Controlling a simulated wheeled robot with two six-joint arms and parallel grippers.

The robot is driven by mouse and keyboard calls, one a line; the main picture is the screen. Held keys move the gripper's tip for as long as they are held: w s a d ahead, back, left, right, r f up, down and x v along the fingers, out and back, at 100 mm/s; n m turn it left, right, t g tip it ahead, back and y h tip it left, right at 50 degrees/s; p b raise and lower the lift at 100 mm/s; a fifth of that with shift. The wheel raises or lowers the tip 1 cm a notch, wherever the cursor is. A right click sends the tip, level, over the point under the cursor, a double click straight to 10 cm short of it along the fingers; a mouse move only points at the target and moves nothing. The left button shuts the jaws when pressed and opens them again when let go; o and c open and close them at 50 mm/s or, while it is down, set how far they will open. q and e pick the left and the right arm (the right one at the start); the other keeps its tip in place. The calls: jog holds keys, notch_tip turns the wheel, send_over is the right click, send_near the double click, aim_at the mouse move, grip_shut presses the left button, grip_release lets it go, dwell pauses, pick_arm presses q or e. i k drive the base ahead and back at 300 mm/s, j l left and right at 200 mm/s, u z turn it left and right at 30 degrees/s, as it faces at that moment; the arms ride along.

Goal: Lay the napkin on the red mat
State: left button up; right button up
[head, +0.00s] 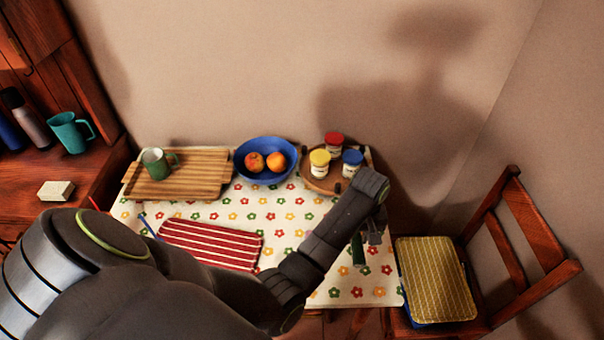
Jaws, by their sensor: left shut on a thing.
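The red mat (212,243), with white stripes, lies flat on the flowered tablecloth at the left front of the table. Part of its near edge is hidden by my arm. My left gripper (366,243) points down over the right part of the table, well to the right of the mat. It is shut on a narrow dark green thing (358,251), which seems to be the napkin. My arm hides most of it, so its full shape does not show. My right gripper is not in view.
At the back of the table are a wooden board (205,172) with a green mug (156,163), a blue bowl (265,160) of fruit, and a round tray (316,183) with three jars. A chair (535,252) with a yellow checked pad (437,278) stands at right.

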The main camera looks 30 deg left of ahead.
aim_at(216, 254)
jog(key=i+l, duration=0.15)
jog(key=l, duration=0.15)
jog(key=i+l+u, duration=0.1)
jog(key=l, duration=0.2)
jog(key=u, duration=1.15)
